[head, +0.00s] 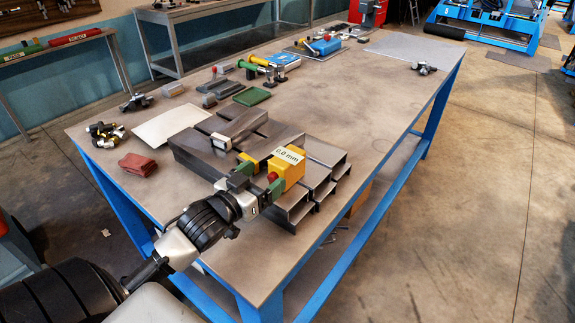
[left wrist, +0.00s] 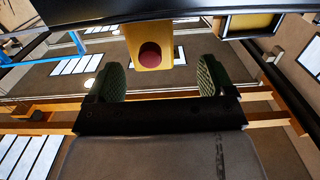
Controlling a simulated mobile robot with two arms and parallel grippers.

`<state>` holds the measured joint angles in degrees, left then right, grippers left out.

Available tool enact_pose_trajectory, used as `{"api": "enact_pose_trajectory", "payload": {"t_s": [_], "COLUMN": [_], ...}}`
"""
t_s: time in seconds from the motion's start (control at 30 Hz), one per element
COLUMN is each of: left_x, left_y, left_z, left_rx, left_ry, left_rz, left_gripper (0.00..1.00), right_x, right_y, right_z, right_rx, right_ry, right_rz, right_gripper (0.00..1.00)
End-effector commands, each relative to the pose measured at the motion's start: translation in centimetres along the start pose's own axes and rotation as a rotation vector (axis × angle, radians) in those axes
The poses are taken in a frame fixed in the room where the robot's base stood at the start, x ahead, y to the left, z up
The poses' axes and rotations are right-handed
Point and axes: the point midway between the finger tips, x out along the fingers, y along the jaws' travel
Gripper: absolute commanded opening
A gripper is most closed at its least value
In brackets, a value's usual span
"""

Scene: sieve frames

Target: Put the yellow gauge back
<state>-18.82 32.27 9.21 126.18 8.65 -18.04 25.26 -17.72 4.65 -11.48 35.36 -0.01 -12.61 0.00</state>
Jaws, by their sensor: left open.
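The yellow gauge (head: 289,170), a block with a "0.0 mm" label and a red round button, is at the dark steel tubes (head: 240,132) on the blue-legged table. My left gripper (head: 259,178) is open, its green-padded fingers at the near side of the gauge. In the left wrist view, the gauge (left wrist: 152,40) shows its red button between and beyond the open fingers (left wrist: 161,78), with gaps at both sides. I cannot tell whether the fingers touch it. My right gripper is not in view.
A dark red cloth (head: 138,165) and a pale sheet (head: 170,125) lie left of the tubes. A green tray (head: 252,96), a blue box (head: 283,60) and small tools stand farther back. The table's right side (head: 380,120) is mostly clear.

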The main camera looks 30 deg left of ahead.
Motion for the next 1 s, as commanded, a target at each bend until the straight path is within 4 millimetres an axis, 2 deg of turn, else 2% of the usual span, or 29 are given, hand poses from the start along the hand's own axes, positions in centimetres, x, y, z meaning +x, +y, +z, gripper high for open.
{"api": "enact_pose_trajectory", "payload": {"t_s": [0.17, 0.5, 0.8, 0.83, 1.0], "left_x": [1.0, 5.2, 5.7, 5.7, 5.7], "left_y": [0.1, 0.8, 0.8, 0.8, 0.8], "left_z": [-0.1, 0.1, 0.3, 0.3, 0.3], "left_rx": [0.0, 0.001, 0.001, 0.001, 0.001], "left_ry": [0.0, 0.001, -0.001, -0.001, -0.001], "left_rz": [0.0, 0.0, 0.001, 0.001, 0.001], "left_gripper": [0.83, 0.83, 0.83, 0.81, 0.55], "right_x": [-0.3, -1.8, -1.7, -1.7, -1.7], "right_y": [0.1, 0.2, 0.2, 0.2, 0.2], "right_z": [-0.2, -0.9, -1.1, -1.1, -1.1], "right_rx": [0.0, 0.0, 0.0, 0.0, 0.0], "right_ry": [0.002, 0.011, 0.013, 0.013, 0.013], "right_rz": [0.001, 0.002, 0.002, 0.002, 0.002], "right_gripper": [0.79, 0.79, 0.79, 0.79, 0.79]}}
